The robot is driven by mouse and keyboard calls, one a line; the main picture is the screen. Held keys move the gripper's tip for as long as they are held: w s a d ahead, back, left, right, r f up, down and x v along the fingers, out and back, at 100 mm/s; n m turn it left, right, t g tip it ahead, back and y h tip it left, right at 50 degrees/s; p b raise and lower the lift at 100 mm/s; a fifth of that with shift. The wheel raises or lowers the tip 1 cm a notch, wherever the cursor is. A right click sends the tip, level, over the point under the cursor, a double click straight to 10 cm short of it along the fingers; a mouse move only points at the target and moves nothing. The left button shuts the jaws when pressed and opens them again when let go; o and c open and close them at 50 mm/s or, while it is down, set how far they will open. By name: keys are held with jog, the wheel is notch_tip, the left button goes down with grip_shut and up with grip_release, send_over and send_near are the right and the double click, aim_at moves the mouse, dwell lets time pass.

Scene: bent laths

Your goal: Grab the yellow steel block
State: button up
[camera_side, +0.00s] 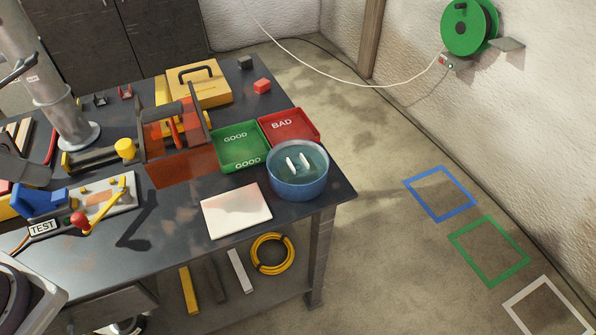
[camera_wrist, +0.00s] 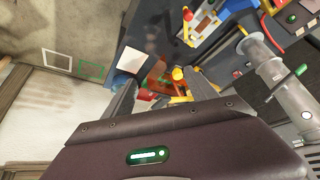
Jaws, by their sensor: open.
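No piece can be told for certain as the yellow steel block. In the side view, a yellow rounded piece (camera_side: 125,148) sits at the end of a dark bar, left of an orange see-through guard (camera_side: 180,168). An upright yellow piece (camera_side: 162,92) stands behind the guard, beside a yellow case (camera_side: 200,85) with a dark handle. In the wrist view, my gripper (camera_wrist: 163,92) has its two dark fingers apart, with nothing seen held. A yellow round piece (camera_wrist: 177,73) shows beyond the fingers, apart from them.
A green GOOD tray (camera_side: 240,147), a red BAD tray (camera_side: 290,127) and a blue round tub (camera_side: 297,172) stand at the table's right end. A white plate (camera_side: 236,210) lies in front. A TEST fixture (camera_side: 100,205) with a red knob stands left. Yellow hose lies below.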

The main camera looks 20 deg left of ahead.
dwell(0.3)
jog(key=w+d+r+m+g+h, duration=0.1)
jog(key=w+d+r+m, duration=0.15)
jog(key=w, duration=0.75)
jog(key=m+g, duration=0.4)
jog(key=m, duration=0.3)
send_over(297, 168)
jog(key=s, duration=0.1)
jog(key=shift+n, duration=0.25)
notch_tip(297, 168, down, 23)
jog(key=shift+f, duration=0.2)
jog(key=f, duration=0.4)
jog(key=w+f, duration=0.1)
jog(key=f, duration=0.1)
jog(key=shift+f, duration=0.25)
jog(key=shift+f, duration=0.25)
